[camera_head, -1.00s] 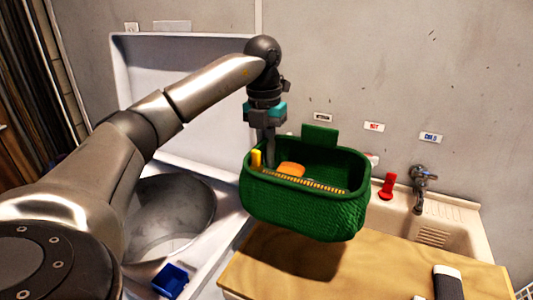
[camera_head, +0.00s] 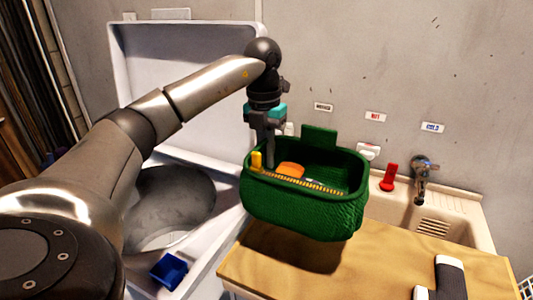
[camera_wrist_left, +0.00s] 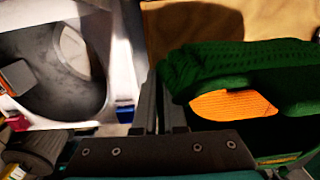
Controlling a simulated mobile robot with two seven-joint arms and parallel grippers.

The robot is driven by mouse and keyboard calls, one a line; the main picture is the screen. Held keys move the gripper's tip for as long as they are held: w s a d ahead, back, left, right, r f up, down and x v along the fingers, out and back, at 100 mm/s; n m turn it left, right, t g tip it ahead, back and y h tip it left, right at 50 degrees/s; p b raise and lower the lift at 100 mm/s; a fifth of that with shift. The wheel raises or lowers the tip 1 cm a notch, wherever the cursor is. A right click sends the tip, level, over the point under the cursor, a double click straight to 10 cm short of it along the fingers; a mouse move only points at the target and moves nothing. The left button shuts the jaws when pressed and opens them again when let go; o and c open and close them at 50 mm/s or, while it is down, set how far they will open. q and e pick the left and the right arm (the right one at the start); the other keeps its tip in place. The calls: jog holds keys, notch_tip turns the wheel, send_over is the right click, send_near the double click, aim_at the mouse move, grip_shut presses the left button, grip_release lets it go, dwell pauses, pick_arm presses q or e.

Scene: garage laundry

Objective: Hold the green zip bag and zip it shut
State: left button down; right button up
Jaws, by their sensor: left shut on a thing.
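The green zip bag (camera_head: 305,208) hangs open-topped above the wooden counter, with a shadow below it. My left gripper (camera_head: 269,155) comes down at its left end and is shut on that end's wall; the exact grip is partly hidden. An orange thing (camera_head: 291,169) lies inside the bag. In the left wrist view, the bag (camera_wrist_left: 230,60) is right of my left gripper (camera_wrist_left: 154,85). My right gripper is not in view.
The wooden counter (camera_head: 380,265) carries a black and white object (camera_head: 450,277) at front right. A sink (camera_head: 460,208) with tap (camera_head: 421,178) and a red object (camera_head: 388,177) stand behind. An open washer (camera_head: 170,210) and blue box (camera_head: 168,270) are left.

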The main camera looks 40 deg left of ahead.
pick_arm(q)
jog(key=shift+f+b, duration=2.1)
jog(key=shift+f, duration=1.95)
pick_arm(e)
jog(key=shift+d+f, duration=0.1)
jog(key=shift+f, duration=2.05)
pick_arm(q)
jog(key=shift+f, duration=0.4)
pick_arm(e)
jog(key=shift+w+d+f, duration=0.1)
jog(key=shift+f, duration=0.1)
pick_arm(q)
jog(key=shift+f+b, duration=0.55)
jog(key=shift+f, duration=0.65)
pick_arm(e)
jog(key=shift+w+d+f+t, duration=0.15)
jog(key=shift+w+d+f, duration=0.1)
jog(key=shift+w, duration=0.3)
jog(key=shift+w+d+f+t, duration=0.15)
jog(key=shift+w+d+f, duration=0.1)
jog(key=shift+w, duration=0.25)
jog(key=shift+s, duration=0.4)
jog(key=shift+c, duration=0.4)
